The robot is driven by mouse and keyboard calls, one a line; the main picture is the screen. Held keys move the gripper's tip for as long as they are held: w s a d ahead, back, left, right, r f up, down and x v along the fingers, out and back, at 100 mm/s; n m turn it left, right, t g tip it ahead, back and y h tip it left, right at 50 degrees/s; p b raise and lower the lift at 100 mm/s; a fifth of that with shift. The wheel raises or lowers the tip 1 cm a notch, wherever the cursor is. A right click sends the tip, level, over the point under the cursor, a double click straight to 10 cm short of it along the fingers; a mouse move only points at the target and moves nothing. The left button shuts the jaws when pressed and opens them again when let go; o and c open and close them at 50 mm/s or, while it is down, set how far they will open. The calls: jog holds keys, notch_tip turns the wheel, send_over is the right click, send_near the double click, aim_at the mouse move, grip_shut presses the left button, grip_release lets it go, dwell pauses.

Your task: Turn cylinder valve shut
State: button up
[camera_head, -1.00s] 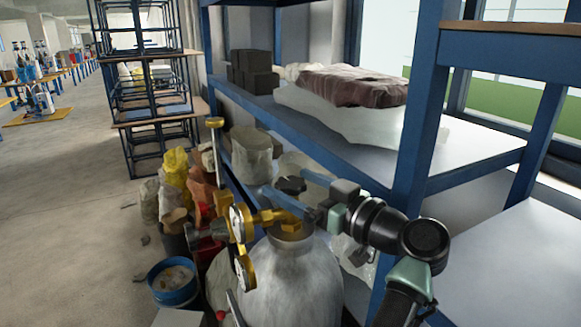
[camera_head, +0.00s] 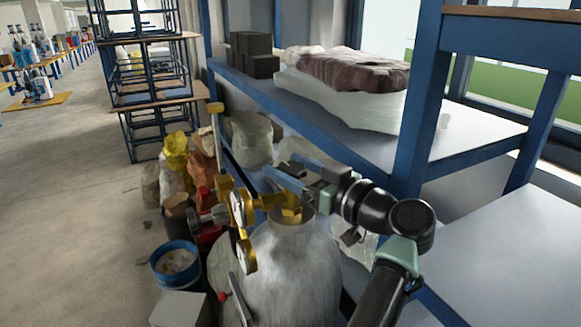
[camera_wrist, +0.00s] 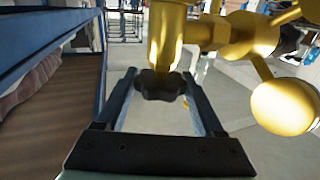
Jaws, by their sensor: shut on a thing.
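The grey gas cylinder (camera_head: 288,265) stands upright at the lower middle of the head view. A gold valve (camera_head: 290,208) sits on its neck. My gripper (camera_head: 285,176) reaches in from the right, just above the valve. In the wrist view, my gripper's two blue fingers (camera_wrist: 160,82) stand on either side of the dark lobed valve knob (camera_wrist: 160,87), shut on it. The knob is on the end of the gold valve body (camera_wrist: 166,38). In the head view the fingers mostly hide the knob.
A gold regulator with gauges (camera_head: 240,212) sits left of the valve. Blue shelving (camera_head: 410,150) with wrapped bundles (camera_head: 345,85) stands close behind and right. A blue bucket (camera_head: 175,262) and sacks (camera_head: 175,158) stand at left. The floor (camera_head: 75,200) farther left is clear.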

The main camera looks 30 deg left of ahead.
jog(key=shift+f+t+b, duration=0.15)
jog(key=shift+t+b, duration=0.25)
jog(key=shift+f+m+t+h+b, duration=0.1)
jog(key=shift+m+t+h+b, duration=0.4)
jog(key=shift+m+t+b, duration=0.6)
jog(key=shift+m+t+h+b, duration=0.4)
jog(key=shift+m+t+h, duration=0.3)
jog(key=shift+t, duration=0.5)
jog(key=m+t+h, duration=0.1)
jog(key=t, duration=0.1)
jog(key=m+t+h, duration=0.1)
jog(key=m, duration=0.1)
jog(key=shift+r+t+h+p, duration=0.3)
jog(key=shift+r+t, duration=0.05)
jog(key=shift+t, duration=0.05)
jog(key=shift+m+t+h+p, duration=0.5)
jog(key=shift+m+t+h, duration=0.55)
jog(key=shift+h, duration=0.25)
jog(key=o, duration=1.4)
jog(key=shift+c, duration=0.2)
